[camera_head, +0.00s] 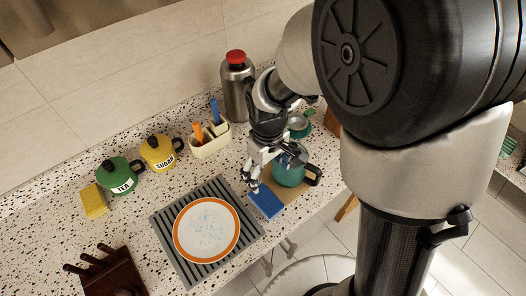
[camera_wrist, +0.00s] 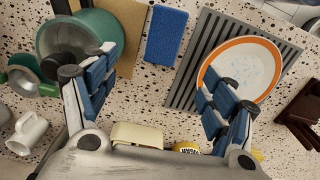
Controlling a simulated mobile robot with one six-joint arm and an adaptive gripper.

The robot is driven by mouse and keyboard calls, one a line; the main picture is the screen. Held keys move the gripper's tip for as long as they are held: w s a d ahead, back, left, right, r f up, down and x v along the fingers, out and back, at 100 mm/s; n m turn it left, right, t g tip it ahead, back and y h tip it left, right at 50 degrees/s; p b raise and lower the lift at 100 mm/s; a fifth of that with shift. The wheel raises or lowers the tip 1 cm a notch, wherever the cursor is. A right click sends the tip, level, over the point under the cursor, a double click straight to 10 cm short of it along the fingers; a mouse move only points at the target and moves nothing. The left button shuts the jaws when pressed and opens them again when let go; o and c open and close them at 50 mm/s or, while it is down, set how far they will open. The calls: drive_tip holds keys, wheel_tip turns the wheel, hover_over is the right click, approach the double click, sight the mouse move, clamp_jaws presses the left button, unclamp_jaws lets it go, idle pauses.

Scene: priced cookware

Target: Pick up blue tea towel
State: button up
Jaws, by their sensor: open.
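The blue tea towel (camera_head: 266,201) is a small folded rectangle lying flat on the speckled counter, between the striped mat and the teal pot. It also shows in the wrist view (camera_wrist: 166,33), at the top centre, beyond the fingertips. My gripper (camera_head: 264,178) is above the counter close to the towel, on its far side in the head view. In the wrist view my gripper (camera_wrist: 158,68) has its fingers spread wide with nothing between them. I cannot tell its exact height above the counter.
A teal pot (camera_head: 287,176) stands beside the towel by a wooden board (camera_head: 293,193). An orange-rimmed plate (camera_head: 206,230) lies on a grey striped mat (camera_head: 170,245). A cream utensil holder (camera_head: 210,146) and a red-capped flask (camera_head: 238,90) stand behind.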

drive_tip(key=b, duration=0.3)
approach(266, 199)
drive_tip(key=f, duration=0.5)
drive_tip(key=shift+w+d+f, duration=0.15)
drive_tip(key=shift+w, duration=0.15)
drive_tip(key=shift+s+a+f+b, duration=0.15)
drive_tip(key=shift+f+b, duration=0.2)
drive_tip(key=shift+f, duration=1)
drive_tip(key=shift+s+a+f+b, duration=0.15)
drive_tip(key=shift+f+b, duration=0.15)
drive_tip(key=shift+f, duration=1)
drive_tip(key=shift+d, duration=0.1)
drive_tip(key=shift+c, duration=0.4)
drive_tip(key=c, duration=1.1)
